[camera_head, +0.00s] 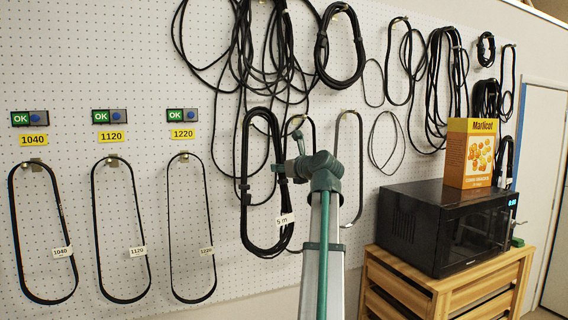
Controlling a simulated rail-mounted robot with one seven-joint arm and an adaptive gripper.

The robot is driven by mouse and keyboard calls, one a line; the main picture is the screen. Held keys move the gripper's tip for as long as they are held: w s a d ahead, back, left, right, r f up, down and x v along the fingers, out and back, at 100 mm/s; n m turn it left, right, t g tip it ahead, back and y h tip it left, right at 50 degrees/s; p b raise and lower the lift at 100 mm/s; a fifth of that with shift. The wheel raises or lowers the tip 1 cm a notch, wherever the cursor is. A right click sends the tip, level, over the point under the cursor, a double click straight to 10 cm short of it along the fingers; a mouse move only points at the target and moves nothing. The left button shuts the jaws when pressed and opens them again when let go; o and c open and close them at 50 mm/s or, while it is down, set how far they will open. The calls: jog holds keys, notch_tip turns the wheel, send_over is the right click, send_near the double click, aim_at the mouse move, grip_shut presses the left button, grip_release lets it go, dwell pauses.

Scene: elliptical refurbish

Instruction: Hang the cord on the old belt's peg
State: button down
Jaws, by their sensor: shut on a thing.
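The cord (246,205) is a long black coil with ties and a white "5 m" tag, upright in front of the pegboard at the centre. My gripper (280,168) is at the coil's right strand, small in view and seen partly from behind, shut on the cord. The coil's top lies close to a peg; I cannot tell whether it rests on it. A thin black loop (313,128) hangs behind my gripper and is partly hidden. Another slim belt loop (360,165) hangs just right of my arm. I cannot tell which peg is the old belt's.
Three tagged belts, 1040 (13,225), 1120 (95,215) and 1220 (171,220), hang at left under OK markers. More cords (340,80) crowd the upper board. A microwave (425,235) with a yellow box (457,155) on it stands on a wooden cabinet (400,290) at right.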

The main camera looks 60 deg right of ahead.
jog(key=shift+w+a+r, duration=0.2)
jog(key=shift+a+r, duration=0.05)
jog(key=shift+a, duration=0.05)
jog(key=x, duration=0.3)
jog(key=d+x, duration=0.1)
jog(key=x, duration=0.7)
jog(key=shift+s+d+f, duration=0.1)
jog(key=shift+s+d, duration=0.3)
jog(key=shift+f, duration=0.45)
dwell(0.6)
jog(key=shift+f, duration=0.15)
dwell(0.4)
jog(key=c, duration=0.9)
grip_release()
